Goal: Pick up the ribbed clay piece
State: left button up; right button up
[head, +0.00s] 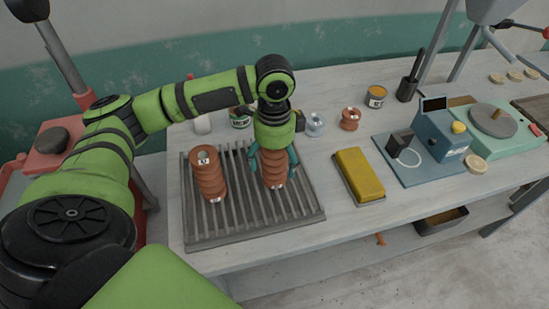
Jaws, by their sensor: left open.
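Two ribbed, terracotta-coloured clay pieces stand on a grey slatted rack (240,237). My left gripper (273,168) points down over the other ribbed clay piece (274,178). Its teal fingers are open, one on each side of that piece. The top of the piece is hidden by the gripper, and I cannot tell whether the fingers touch it. My right gripper is not in view.
Behind the rack stand a green-banded tin (240,117), a small terracotta pot (350,119) and a tin (376,97). A yellow block (360,174) lies right of the rack. Further right are a blue device (440,130) and a green machine (500,128). Bare bench shows between rack and block.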

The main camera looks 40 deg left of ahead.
pick_arm(q)
jog(key=c, duration=1.7)
jog(key=shift+r, duration=0.1)
